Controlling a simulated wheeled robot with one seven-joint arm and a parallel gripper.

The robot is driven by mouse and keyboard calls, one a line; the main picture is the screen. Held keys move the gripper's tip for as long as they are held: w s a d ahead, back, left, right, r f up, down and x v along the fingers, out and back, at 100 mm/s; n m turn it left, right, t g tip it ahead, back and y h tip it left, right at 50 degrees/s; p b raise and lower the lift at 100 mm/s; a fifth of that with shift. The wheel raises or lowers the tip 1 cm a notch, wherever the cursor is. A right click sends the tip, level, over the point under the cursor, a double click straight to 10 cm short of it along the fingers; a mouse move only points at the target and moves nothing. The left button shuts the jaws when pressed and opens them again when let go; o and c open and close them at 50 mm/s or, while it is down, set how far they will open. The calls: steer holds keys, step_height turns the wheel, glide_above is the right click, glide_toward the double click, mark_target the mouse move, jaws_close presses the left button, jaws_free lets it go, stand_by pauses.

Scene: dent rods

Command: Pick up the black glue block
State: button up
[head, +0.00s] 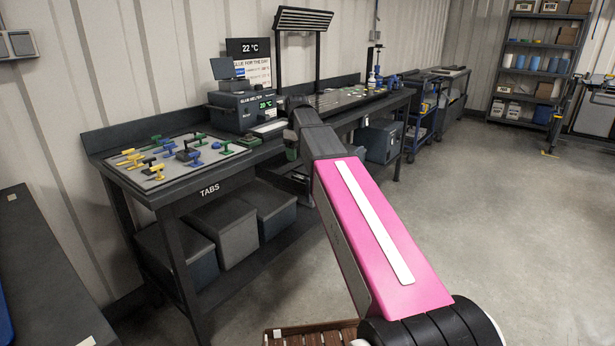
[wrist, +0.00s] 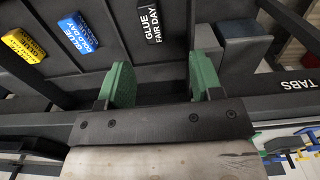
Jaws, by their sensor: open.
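The black glue block (wrist: 149,22), lettered "GLUE FAIR DAY" in white, lies in a dark tray or rack in the wrist view. It is at the top of the picture, beyond the gap between my fingers. My gripper (wrist: 163,82) has green finger pads spread wide, with nothing between them. It is apart from the block. A blue glue block (wrist: 78,32) and a yellow glue block (wrist: 24,45) lie in a row to its left. In the head view my pink arm reaches toward the bench; the gripper and blocks cannot be made out there.
The TABS bench (head: 200,190) holds a panel of coloured tabs (head: 165,160). A glue melter (head: 243,112) stands beside it, under a sign and a 22 °C display (head: 248,47). Grey bins (head: 222,225) sit below. The floor (head: 490,220) at right is clear.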

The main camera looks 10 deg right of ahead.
glide_above(299, 176)
steer(key=f, duration=0.5)
steer(key=shift+s+f, duration=0.1)
steer(key=shift+s, duration=0.25)
steer(key=shift+w+f, duration=0.15)
steer(key=shift+f, duration=1.25)
steer(key=shift+w+f, duration=0.1)
steer(key=shift+f, duration=1.25)
steer(key=shift+c, duration=0.3)
steer(key=c, duration=0.9)
